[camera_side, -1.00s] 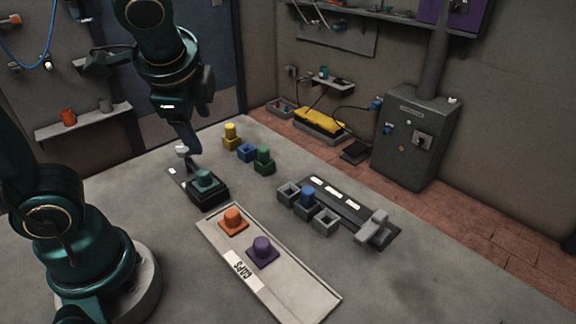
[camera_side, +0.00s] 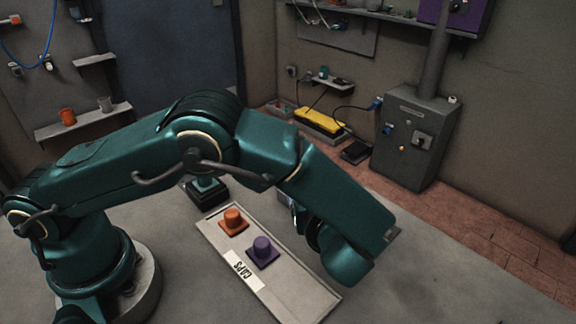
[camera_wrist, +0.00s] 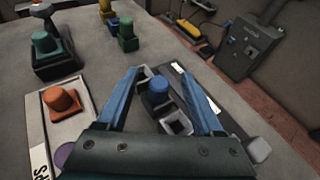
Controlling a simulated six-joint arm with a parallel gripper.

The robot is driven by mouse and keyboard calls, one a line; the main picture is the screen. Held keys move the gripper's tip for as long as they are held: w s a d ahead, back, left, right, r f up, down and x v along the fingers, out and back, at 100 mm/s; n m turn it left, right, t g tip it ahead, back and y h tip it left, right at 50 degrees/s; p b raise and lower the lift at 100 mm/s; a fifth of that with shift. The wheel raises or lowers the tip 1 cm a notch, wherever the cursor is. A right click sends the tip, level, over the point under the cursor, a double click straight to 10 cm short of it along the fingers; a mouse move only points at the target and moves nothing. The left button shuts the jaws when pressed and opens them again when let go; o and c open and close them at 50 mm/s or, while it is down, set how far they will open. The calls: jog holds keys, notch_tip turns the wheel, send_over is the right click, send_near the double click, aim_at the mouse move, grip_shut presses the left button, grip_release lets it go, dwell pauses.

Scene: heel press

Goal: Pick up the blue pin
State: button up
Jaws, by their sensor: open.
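The blue pin (camera_wrist: 159,87) stands in the middle grey socket of a row of three in the wrist view. The near socket (camera_wrist: 177,123) is empty; the far one is partly hidden by a finger. My gripper (camera_wrist: 157,68) is open, with its two blue fingers reaching out on either side of the pin. The fingers look apart from the pin, but I cannot tell their height above it. In the side view, my arm hides the pin, the sockets and the fingers.
A tray (camera_side: 302,297) marked CAPS holds an orange piece (camera_side: 233,219) and a purple piece (camera_side: 263,250). A green piece on a black base (camera_wrist: 50,55) stands beyond it. A green block (camera_wrist: 128,38) and others stand farther back. A dark plate (camera_wrist: 215,115) adjoins the sockets.

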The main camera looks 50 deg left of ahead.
jog(key=shift+s+d+f, duration=0.1)
jog(key=shift+f, duration=0.2)
jog(key=shift+x, duration=2.4)
jog(key=shift+c, duration=0.3)
grip_shut()
